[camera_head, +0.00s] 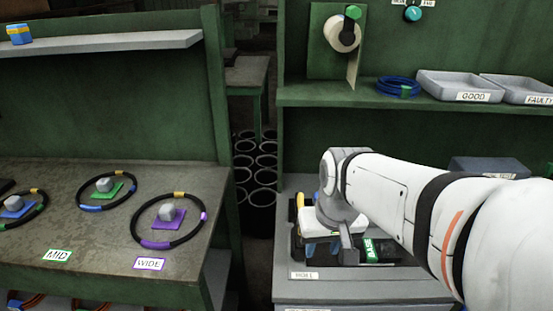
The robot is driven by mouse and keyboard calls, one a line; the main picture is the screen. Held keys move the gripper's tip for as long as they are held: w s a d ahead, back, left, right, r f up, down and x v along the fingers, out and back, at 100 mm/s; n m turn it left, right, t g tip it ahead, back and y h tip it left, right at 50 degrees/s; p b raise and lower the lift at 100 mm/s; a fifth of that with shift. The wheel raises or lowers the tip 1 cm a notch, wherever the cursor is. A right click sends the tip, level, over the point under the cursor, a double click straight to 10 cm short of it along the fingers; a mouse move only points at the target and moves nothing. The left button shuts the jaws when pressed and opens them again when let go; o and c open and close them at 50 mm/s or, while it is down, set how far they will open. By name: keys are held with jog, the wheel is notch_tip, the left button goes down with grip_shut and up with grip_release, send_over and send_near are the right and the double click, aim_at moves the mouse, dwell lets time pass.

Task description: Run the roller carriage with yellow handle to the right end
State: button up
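A yellow upright piece (300,201), which looks like the yellow handle, shows just left of my wrist. It stands at the left end of a dark low device (380,262) on the grey bench top. A green label reading BASE (370,250) is at the device's front. My gripper (328,246) points down over the left part of this device, close to the yellow piece. My wrist and arm hide most of the device, including the carriage and the right end. I cannot tell whether the gripper touches the handle or how far its fingers are apart.
A shelf above holds a blue coil (398,86) and grey trays marked GOOD (460,86) and FAULTY (520,89). A dark box (488,166) stands behind my arm. The left bench (100,230) carries several black rings, one around a purple block base (166,219). A gap separates the benches.

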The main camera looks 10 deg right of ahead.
jog(key=w+r+m+g+p, duration=0.1)
jog(key=w+r+p, duration=0.25)
jog(key=w, duration=0.65)
jog(key=m+y+p, duration=0.1)
jog(key=y+p, duration=0.1)
send_near(302, 202)
jog(key=f, duration=0.1)
jog(key=shift+g, duration=0.4)
jog(key=x, duration=0.7)
jog(key=shift+w+a+f, duration=0.1)
jog(key=shift+w+a, duration=0.1)
jog(key=shift+w, duration=0.1)
jog(key=shift+c, duration=0.3)
grip_shut()
